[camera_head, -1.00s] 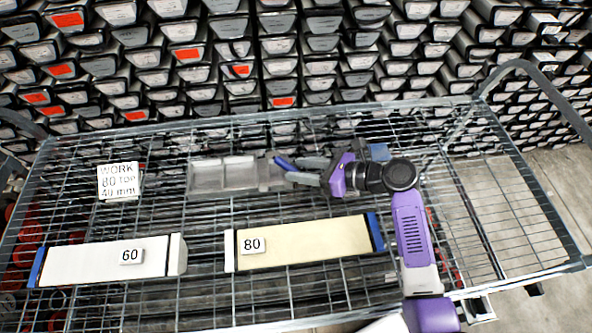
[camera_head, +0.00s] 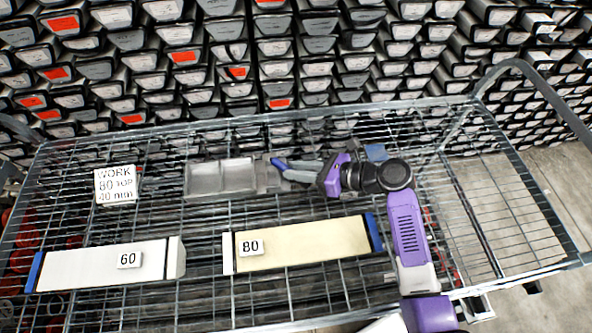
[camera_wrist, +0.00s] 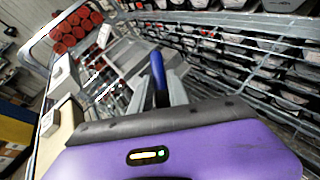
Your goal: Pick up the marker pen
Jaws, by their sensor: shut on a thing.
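The marker pen (camera_head: 280,164) is blue, and its end sticks out beyond the fingertips of my gripper (camera_head: 293,171) in the head view. In the wrist view the blue pen (camera_wrist: 158,72) stands out between the two grey fingers of my gripper (camera_wrist: 162,92), which are shut on it. The pen is at the right end of a grey compartment tray (camera_head: 203,180) on the wire cart. The fingers hide the rest of the pen. I cannot tell if the pen still touches the tray.
A white box marked 60 (camera_head: 90,268) and a cream box marked 80 (camera_head: 300,247) lie on the wire cart (camera_head: 200,222) in front. A sign reading WORK 80 TOP 40 mm (camera_head: 116,186) stands at left. A blue block (camera_head: 377,152) sits behind my wrist. Racks of boxed liners (camera_head: 300,60) fill the back.

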